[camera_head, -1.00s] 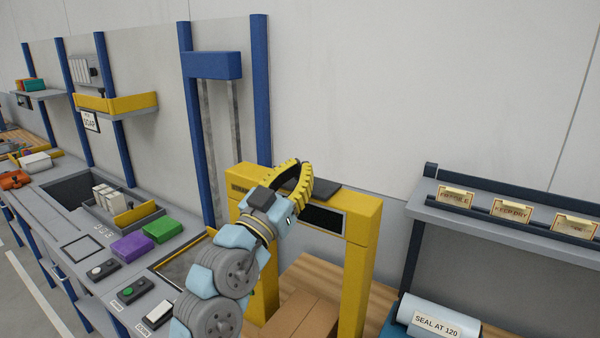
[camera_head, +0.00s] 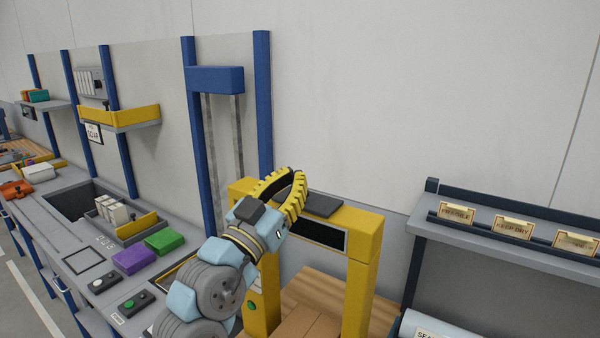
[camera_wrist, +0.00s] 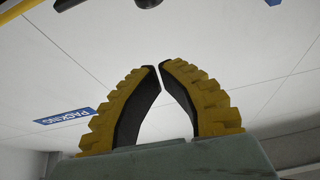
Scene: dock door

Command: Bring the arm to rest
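My gripper (camera_head: 300,178) has yellow ribbed fingers with dark inner pads. In the head view it is raised in front of the yellow gantry frame (camera_head: 364,247), near its top bar. The wrist view shows the gripper (camera_wrist: 160,66) with its fingertips nearly together, only a very thin gap between them. Nothing is held between the fingers. Behind them is only the plain pale wall or ceiling with a blue "PACKING" sign (camera_wrist: 65,116).
A purple block (camera_head: 133,258) and a green block (camera_head: 165,241) lie on the grey counter at left. A button box (camera_head: 130,303) stands in front. A shelf with labelled cards (camera_head: 512,228) is at right. Blue posts (camera_head: 263,120) rise behind my arm.

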